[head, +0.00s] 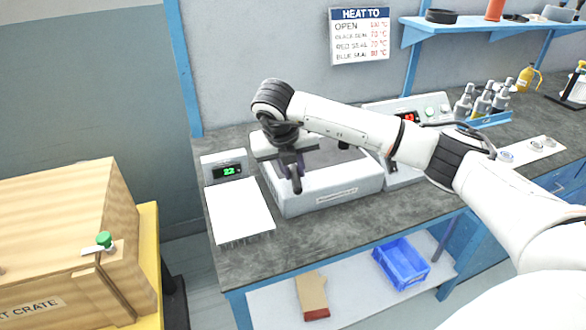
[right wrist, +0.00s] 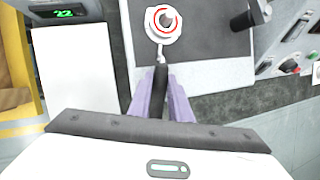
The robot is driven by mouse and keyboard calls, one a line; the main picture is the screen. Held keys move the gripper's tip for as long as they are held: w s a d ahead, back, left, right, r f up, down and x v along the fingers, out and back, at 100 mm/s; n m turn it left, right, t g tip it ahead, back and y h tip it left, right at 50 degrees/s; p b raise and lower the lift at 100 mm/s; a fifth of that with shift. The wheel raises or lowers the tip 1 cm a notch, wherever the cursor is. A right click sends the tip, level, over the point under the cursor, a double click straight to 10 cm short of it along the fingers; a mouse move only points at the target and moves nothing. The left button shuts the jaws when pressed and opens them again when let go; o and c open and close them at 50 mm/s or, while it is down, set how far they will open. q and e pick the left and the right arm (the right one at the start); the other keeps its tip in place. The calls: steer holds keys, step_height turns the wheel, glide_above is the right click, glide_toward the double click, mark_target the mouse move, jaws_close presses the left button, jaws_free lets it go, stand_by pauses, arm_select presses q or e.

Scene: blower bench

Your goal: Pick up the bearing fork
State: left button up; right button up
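The bearing fork (right wrist: 160,72) shows in the right wrist view as a dark handle running up to a pale round head with a red ring and a dark centre. Its head is over the left part of the heater's dark top. My right gripper (right wrist: 161,80) has its two purple-grey fingers along both sides of the handle, and the handle fills the gap between them. In the head view the right gripper (head: 294,178) points down over the front left of the white heater box (head: 330,196); the fork is not clear there. My left gripper is out of view.
A white pad with a green display (head: 238,212) lies left of the heater. A control unit (head: 425,106) stands behind right. Bottles (head: 480,103) and a white strip with small parts (head: 531,149) are farther right. A wooden crate (head: 55,235) stands left of the bench.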

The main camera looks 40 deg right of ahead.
mark_target(293, 171)
jaws_close()
steer(key=shift+r, duration=0.1)
steer(key=shift+r, duration=0.25)
step_height(293, 171, up, 10)
steer(key=b, duration=0.1)
steer(key=shift+f, duration=0.25)
